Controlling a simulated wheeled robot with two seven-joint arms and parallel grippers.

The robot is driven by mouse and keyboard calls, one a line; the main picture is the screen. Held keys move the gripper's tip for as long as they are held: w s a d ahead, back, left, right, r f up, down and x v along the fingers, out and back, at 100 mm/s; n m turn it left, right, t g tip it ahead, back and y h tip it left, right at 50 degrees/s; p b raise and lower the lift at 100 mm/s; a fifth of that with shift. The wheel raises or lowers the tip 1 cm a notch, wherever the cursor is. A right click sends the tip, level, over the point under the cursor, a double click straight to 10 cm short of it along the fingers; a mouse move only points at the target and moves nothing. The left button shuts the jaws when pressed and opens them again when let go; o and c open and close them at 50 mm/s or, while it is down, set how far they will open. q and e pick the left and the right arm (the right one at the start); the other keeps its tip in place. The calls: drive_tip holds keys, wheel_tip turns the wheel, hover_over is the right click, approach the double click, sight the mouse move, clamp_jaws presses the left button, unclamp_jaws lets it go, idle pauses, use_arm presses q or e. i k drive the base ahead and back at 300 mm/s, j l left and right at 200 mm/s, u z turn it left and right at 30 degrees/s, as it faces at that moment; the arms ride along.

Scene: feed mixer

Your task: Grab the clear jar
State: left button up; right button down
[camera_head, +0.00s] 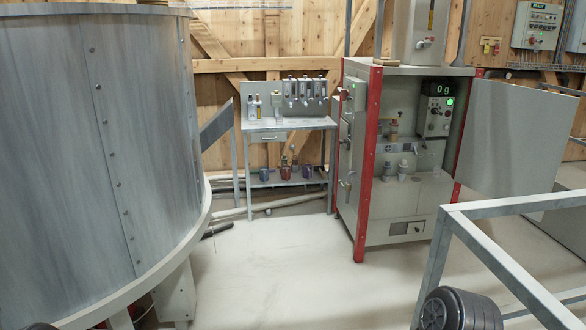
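No clear jar can be told for certain at this distance. Small pale containers (254,105) stand on the left of the grey workbench (268,125). Several small dark and reddish cups (285,172) stand on its lower shelf. Inside the open cabinet (392,200) with red edges, a small bottle (394,131) stands on the upper ledge. Two small pale bottles (403,171) stand on a lower ledge. Neither of my grippers shows in the head view.
A large grey round tank (100,150) fills the left side. The cabinet door (515,135) stands open to the right. A grey metal rail (500,260) and a dark ribbed motor-like part (458,310) occupy the lower right. The pale floor (290,270) between them is clear.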

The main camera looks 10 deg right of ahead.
sight(437, 171)
drive_tip(key=i+z, duration=0.1)
drive_tip(key=i, duration=0.6)
drive_tip(key=i+j+z, duration=0.1)
drive_tip(key=i, duration=0.65)
drive_tip(key=i+j+z, duration=0.1)
drive_tip(key=i, duration=0.6)
drive_tip(key=i+z, duration=0.4)
drive_tip(key=i+j+z, duration=0.3)
drive_tip(key=i+z, duration=0.15)
drive_tip(key=i+j+z, duration=0.7)
drive_tip(key=z, duration=0.15)
